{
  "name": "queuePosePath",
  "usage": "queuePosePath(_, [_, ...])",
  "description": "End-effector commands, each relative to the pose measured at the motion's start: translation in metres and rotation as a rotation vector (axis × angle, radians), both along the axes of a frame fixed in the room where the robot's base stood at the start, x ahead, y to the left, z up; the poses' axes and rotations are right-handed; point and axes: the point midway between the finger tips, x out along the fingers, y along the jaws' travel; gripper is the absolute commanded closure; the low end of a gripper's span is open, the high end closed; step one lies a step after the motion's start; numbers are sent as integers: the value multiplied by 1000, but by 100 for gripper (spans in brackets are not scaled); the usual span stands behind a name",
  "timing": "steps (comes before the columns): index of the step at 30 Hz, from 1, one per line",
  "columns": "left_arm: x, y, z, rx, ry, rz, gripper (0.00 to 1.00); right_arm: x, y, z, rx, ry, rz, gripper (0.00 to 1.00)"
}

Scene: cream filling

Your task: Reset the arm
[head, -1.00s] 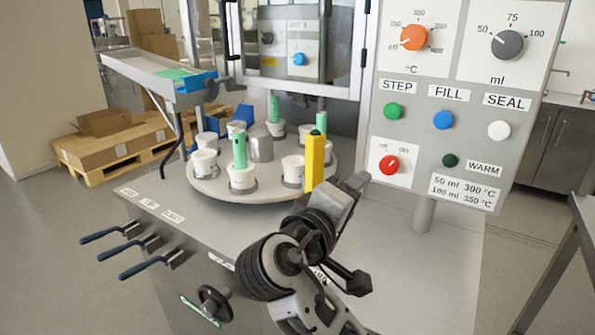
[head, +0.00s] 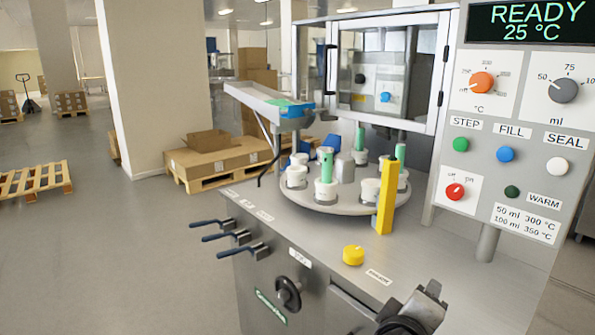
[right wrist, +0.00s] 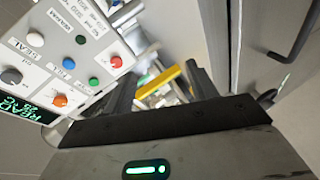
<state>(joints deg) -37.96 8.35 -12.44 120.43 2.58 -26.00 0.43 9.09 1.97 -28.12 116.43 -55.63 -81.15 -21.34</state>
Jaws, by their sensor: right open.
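My right gripper (head: 428,305) shows at the bottom right of the head view, above the front part of the machine's steel top. In the right wrist view its two dark fingers (right wrist: 163,88) stand apart, with nothing seen held between them. A yellow upright post (head: 387,195) and a yellow knob (head: 353,255) on the machine top are apart from the gripper. The control panel (head: 470,225) is behind it; its display (head: 527,25) reads READY 25 °C. The red off/on switch (head: 455,191) is below the green STEP button (head: 460,145). My left gripper is out of view.
A round turntable (head: 340,208) carries several white cups and green tubes. A glazed guard (head: 385,70) stands behind it. Several blue-handled levers (head: 225,237) and a black handwheel (head: 288,293) stick out at the front left. Open floor (head: 130,240) lies left of the machine.

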Motion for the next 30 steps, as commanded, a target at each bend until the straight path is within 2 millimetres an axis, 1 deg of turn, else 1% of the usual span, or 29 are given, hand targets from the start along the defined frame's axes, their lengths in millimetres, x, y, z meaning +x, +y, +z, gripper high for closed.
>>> queuePosePath(1, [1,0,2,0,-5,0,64,-4,3,-21,40,27,39,43])
queuePosePath(2, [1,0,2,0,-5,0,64,-6,6,-33,70,39,65,43])
queuePosePath(5, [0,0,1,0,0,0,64,-19,17,-77,197,81,154,43])
queuePosePath(6, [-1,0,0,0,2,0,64,-28,23,-97,266,99,190,43])
queuePosePath(7, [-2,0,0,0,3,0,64,-37,27,-113,328,113,215,43])
queuePosePath(8, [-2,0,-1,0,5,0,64,-48,33,-130,401,125,240,43])
queuePosePath(9, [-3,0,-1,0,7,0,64,-65,40,-151,510,139,267,43])
queuePosePath(11, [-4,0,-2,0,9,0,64,-92,49,-176,680,147,286,43])
queuePosePath(12, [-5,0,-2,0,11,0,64,-109,53,-188,788,143,287,43])
queuePosePath(15, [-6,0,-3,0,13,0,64,-145,58,-204,1007,120,260,43])
queuePosePath(18, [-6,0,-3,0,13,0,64,-167,58,-209,1149,90,224,43])
queuePosePath(19, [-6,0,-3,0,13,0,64,-170,57,-209,1176,83,216,43])
queuePosePath(22, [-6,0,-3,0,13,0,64,-177,57,-210,1227,66,199,43])
queuePosePath(30, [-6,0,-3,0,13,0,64,-177,57,-210,1232,65,199,43])
